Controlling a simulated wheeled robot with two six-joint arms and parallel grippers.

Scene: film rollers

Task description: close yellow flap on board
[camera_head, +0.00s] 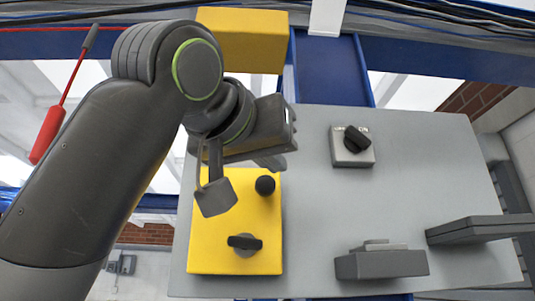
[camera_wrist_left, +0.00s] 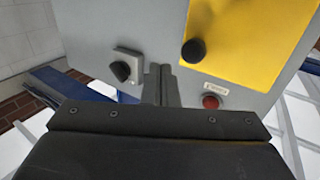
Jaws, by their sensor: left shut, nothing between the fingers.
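The yellow flap (camera_head: 217,235) is on the grey board (camera_head: 320,215), at its left side. It looks flat against the board, but its angle is hard to tell. A black knob (camera_head: 265,185) sits near its upper right corner and a dark handle (camera_head: 245,242) near its bottom. My left gripper (camera_head: 272,162) is in front of the board at the flap's upper edge and hides part of it. In the left wrist view my left gripper (camera_wrist_left: 162,85) is shut and empty, beside the yellow flap (camera_wrist_left: 245,40) and its knob (camera_wrist_left: 193,51). My right gripper is out of view.
A rotary switch (camera_head: 352,146) is at the board's upper middle. Grey blocks (camera_head: 380,263) and a grey flap-like part (camera_head: 478,230) stick out lower right. A red button (camera_wrist_left: 210,102) is near the yellow flap. A yellow box (camera_head: 243,40) is above the board.

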